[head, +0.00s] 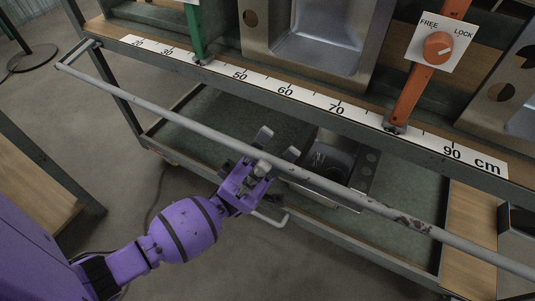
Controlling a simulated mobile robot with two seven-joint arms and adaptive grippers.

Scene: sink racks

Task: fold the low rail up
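The low rail (180,118) is a long grey bar with worn dark patches. It runs from the upper left corner of the cart down to the lower right, standing out in front of the cart's edge. My purple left gripper (277,145) is at the middle of the rail. Its two fingers are apart and empty between, their tips showing just past the rail's far side. The rail crosses over the gripper close by; I cannot tell whether they touch. My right gripper is not in view.
A scale strip (285,92) in cm runs along the cart edge. A green upright (195,35) and an orange upright (412,95) stand behind it. An orange knob (437,46) sits on a FREE/LOCK plate. A metal sink (315,45) stands above; a dark green shelf (210,120) lies below.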

